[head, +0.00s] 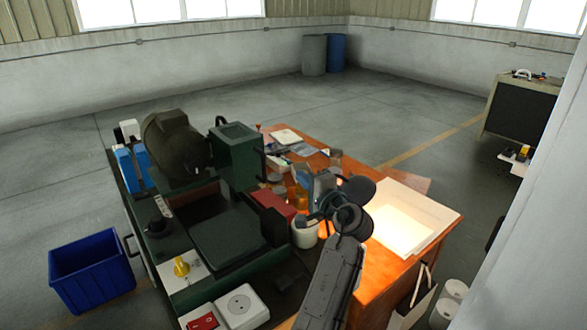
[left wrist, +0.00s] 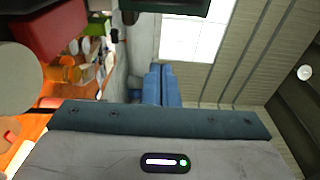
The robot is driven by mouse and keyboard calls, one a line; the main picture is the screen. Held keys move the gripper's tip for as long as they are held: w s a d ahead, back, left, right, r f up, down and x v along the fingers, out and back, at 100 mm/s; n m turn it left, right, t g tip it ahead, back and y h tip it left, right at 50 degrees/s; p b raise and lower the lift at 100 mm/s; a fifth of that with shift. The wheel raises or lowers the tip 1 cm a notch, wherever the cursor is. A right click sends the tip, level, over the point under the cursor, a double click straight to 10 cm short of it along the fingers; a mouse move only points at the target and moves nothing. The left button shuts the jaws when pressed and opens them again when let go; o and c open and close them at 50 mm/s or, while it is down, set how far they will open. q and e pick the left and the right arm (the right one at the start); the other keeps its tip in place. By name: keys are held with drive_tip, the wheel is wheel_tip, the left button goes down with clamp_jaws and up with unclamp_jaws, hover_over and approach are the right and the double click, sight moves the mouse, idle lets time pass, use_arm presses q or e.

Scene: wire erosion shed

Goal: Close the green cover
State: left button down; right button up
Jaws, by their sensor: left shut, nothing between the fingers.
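A dark green machine (head: 185,285) stands on the bench in the head view. My left gripper (head: 320,190) is shut and empty, to the right of the machine and above the bench, apart from hood and housing. In the left wrist view, a dark green part shows at the top edge (left wrist: 165,6). My right gripper is not in view.
A red box (head: 271,206) and a white cup (head: 305,233) stand close to my left gripper. Tools and jars clutter the orange bench behind. A white tray (head: 448,222) lies at right. A blue crate (head: 90,272) sits on the floor at left.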

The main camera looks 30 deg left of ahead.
use_arm(q)
drive_tip(key=s+p+x, duration=0.1)
drive_tip(key=p+x, duration=0.4)
drive_tip(key=x, duration=0.5)
drive_tip(key=s+p, duration=0.1)
drive_tip(key=s, duration=0.1)
drive_tip(key=s+p, duration=0.1)
drive_tip(key=s, duration=0.1)
drive_tip(key=shift+a+r+p, duration=0.15)
drive_tip(key=shift+a+p, duration=0.05)
drive_tip(key=shift+p, duration=0.2)
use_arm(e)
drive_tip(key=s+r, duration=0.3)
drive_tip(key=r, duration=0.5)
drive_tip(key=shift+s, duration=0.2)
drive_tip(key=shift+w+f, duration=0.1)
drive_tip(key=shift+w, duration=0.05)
